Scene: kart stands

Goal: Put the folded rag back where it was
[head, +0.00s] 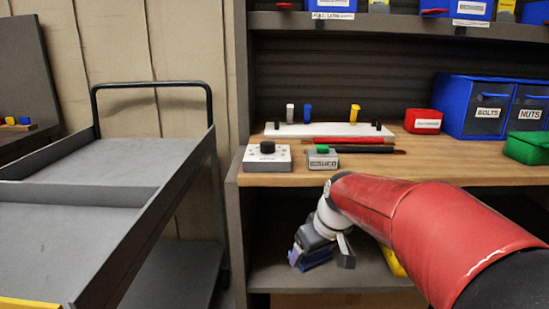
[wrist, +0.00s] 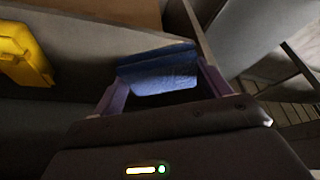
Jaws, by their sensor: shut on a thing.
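The folded rag (wrist: 160,72) is blue and sits between the two fingers of my gripper (wrist: 160,88) in the wrist view. In the head view the rag (head: 314,259) shows as a dark blue piece at the end of my gripper (head: 322,254). My gripper is shut on it, at the front left of the lower shelf (head: 275,275), under the worktop. I cannot tell whether the rag touches the shelf.
A yellow thing (wrist: 24,52) lies on the lower shelf beside my gripper. A grey cart (head: 100,180) stands at the left. The wooden worktop (head: 430,160) above holds a dial box (head: 267,158), a red box (head: 423,121) and blue drawers (head: 487,105).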

